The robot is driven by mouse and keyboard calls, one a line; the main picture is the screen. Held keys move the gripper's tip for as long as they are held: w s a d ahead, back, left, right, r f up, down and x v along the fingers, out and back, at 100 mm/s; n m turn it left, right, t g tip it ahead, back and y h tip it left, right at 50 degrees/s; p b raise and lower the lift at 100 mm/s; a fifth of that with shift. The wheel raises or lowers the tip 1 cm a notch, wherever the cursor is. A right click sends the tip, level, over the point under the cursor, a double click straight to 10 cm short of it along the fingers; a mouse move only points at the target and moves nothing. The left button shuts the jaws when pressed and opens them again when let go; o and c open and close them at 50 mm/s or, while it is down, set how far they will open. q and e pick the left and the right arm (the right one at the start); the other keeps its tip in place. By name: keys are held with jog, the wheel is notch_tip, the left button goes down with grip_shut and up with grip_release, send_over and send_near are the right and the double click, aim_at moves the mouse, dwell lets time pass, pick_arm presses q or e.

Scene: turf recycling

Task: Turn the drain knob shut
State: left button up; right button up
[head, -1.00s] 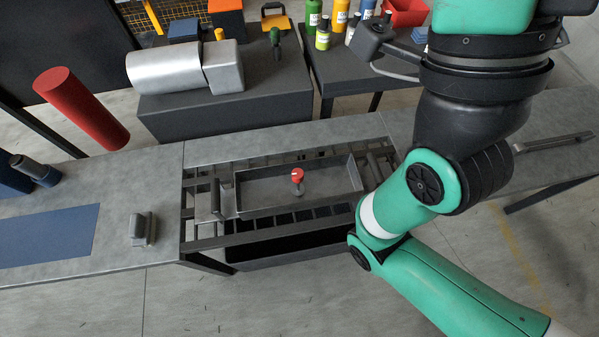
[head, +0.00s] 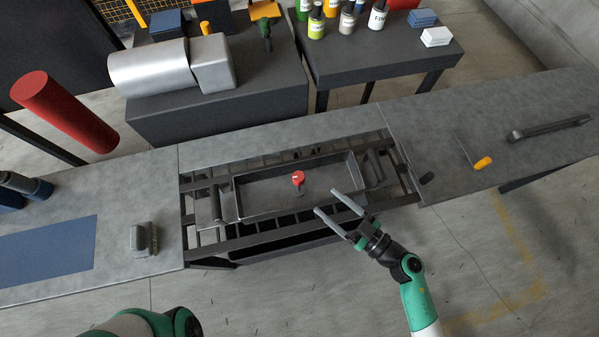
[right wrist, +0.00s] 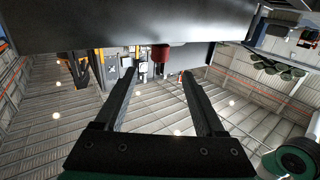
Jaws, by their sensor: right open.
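The red drain knob (head: 298,178) stands on a short stem in the grey tray (head: 262,211), which sits in the bench's slotted opening. My right gripper (head: 327,202) is open and empty in the head view. Its two fingers point up-left toward the tray's front right side, and the knob lies beyond their tips, apart from them. My left gripper is out of view; only a piece of my left arm shows at the bottom left.
Grey bench tops flank the opening. A handled block (head: 144,238) and blue mat (head: 48,251) lie left; a bar handle (head: 549,128) and orange piece (head: 483,162) lie right. A red cylinder (head: 64,111) leans at left. Bottles (head: 347,20) stand on a back table.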

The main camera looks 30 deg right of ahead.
aim_at(303, 181)
jog(key=b+x, duration=0.2)
jog(key=x, duration=0.9)
jog(key=shift+w+a+b, duration=0.1)
jog(key=shift+w+b, duration=0.15)
jog(key=shift+b, duration=0.1)
grip_shut()
